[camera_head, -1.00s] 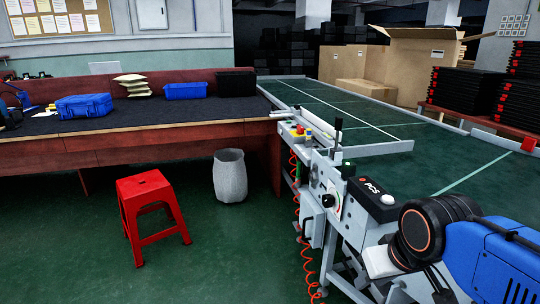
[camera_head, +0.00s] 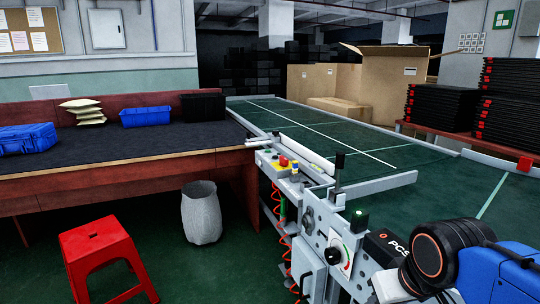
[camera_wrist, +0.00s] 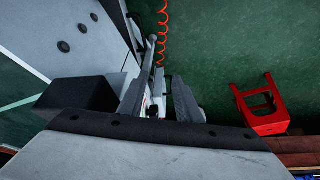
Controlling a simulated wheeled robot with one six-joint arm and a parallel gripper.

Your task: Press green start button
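A small green button (camera_head: 360,213) sits on top of a dark box at the near end of the conveyor's side frame, above a panel with a round dial (camera_head: 341,253). My gripper (camera_wrist: 160,98) shows in the wrist view as two grey fingers with a gap between them. Nothing is clearly held in the gap. In the head view my blue arm and its dark round joint fill the lower right, and the fingers are not visible there. I cannot pick out the green button in the wrist view.
A post with a black knob (camera_head: 339,165) stands close to the button. A red stool (camera_head: 98,253) and grey bin (camera_head: 201,213) stand on the floor left.

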